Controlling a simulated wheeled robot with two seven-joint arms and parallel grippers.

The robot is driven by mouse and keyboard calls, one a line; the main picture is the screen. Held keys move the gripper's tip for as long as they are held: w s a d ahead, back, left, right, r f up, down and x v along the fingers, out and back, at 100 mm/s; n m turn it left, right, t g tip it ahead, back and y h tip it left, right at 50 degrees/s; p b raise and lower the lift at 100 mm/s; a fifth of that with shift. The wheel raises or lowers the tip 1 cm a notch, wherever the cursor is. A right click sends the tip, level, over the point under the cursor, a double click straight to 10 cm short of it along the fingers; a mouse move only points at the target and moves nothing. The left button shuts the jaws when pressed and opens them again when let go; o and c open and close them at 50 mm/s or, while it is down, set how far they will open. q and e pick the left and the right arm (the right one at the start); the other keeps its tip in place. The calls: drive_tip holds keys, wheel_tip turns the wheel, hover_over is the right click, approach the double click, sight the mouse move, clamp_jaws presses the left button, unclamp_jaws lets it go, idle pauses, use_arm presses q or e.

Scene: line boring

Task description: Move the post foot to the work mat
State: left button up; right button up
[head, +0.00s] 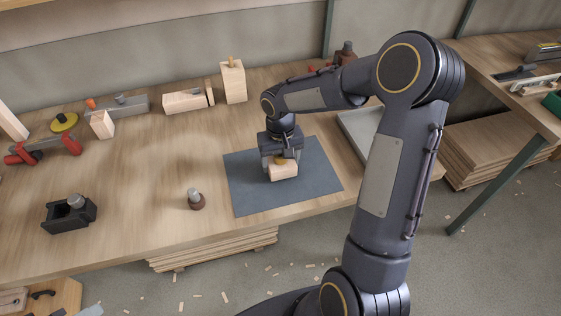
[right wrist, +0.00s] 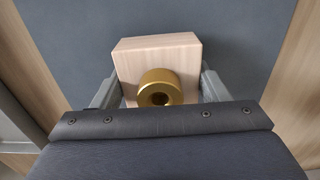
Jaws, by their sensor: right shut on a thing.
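The post foot, a pale wooden block (head: 284,173) with a brass ring on it, is at the dark grey-blue work mat (head: 243,190), within the mat's outline. My right gripper (head: 281,164) comes down from above and is shut on the block. In the right wrist view the two fingers (right wrist: 160,92) press on the block's opposite sides, and the brass ring (right wrist: 159,88) faces the camera. The block (right wrist: 150,50) looks level; whether it touches the mat I cannot tell. My left gripper is not in view.
A small dark-based knob (head: 196,199) stands left of the mat. A black holder (head: 70,215) and red clamp (head: 45,148) lie farther left. Wooden blocks (head: 233,82) stand behind. A grey tray (head: 361,130) is right of the mat, partly behind my right arm.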

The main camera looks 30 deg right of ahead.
drive_tip(key=shift+f, duration=0.5)
drive_tip(key=shift+f, duration=0.1)
drive_tip(key=o, duration=1.2)
wheel_tip(320, 180, up, 12)
drive_tip(key=shift+f, duration=0.2)
drive_tip(key=s+a+t+y, duration=0.1)
drive_tip(key=s+a+t, duration=0.1)
drive_tip(key=s, duration=0.5)
drive_tip(key=s+a+r+t+y, duration=0.1)
drive_tip(key=s+a, duration=0.2)
drive_tip(key=s, duration=0.4)
drive_tip(key=s+a+r+n+t+y, duration=0.1)
drive_tip(key=s+a+t, duration=0.1)
drive_tip(key=s, duration=0.6)
drive_tip(key=shift+s+a+r+t+y, duration=0.1)
drive_tip(key=shift+a+r+t+y, duration=0.1)
drive_tip(key=shift+r+t+y, duration=0.15)
